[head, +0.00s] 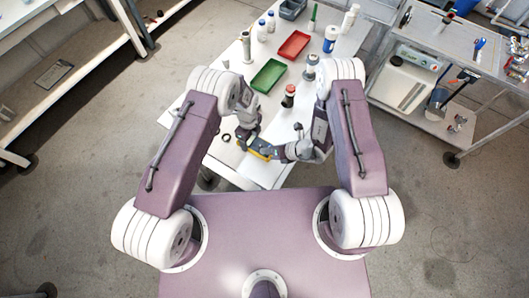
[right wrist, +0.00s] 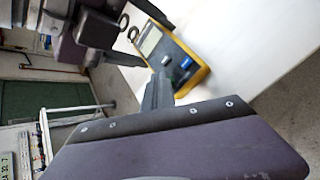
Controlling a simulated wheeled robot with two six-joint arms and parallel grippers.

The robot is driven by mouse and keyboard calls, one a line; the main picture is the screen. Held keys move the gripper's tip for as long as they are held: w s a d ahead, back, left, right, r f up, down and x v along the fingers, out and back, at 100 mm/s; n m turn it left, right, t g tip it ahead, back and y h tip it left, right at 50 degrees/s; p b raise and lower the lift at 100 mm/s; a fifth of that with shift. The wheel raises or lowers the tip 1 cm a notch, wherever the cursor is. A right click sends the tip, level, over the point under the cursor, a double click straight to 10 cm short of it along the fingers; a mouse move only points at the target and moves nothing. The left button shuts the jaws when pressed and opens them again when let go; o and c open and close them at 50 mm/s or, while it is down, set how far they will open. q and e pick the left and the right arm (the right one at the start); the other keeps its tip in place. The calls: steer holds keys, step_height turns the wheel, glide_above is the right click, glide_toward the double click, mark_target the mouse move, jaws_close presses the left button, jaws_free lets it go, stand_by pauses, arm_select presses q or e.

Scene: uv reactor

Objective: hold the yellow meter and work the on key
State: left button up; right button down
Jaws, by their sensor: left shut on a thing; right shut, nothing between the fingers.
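The yellow meter (head: 258,149) has a dark face and a yellow rim, and sits low over the near part of the white table. In the right wrist view the yellow meter (right wrist: 172,58) shows a pale screen and blue and light keys on its face. My left gripper (head: 249,140) is shut on the meter at its left end; its dark fingers (right wrist: 125,58) also show in the right wrist view. My right gripper (head: 280,153) is shut and empty, its tip (right wrist: 160,80) at the meter's key end. I cannot tell whether it touches a key.
The white table (head: 205,152) holds a green tray (head: 270,75), a red tray (head: 294,45) and several bottles farther back. A dark bottle with a red cap (head: 289,96) stands beyond my right gripper. A steel cart (head: 415,85) stands at the right.

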steer(key=shift+r, duration=0.65)
steer(key=shift+r, duration=2.5)
arm_select(q)
steer(key=o, duration=1.7)
steer(key=shift+o, duration=0.2)
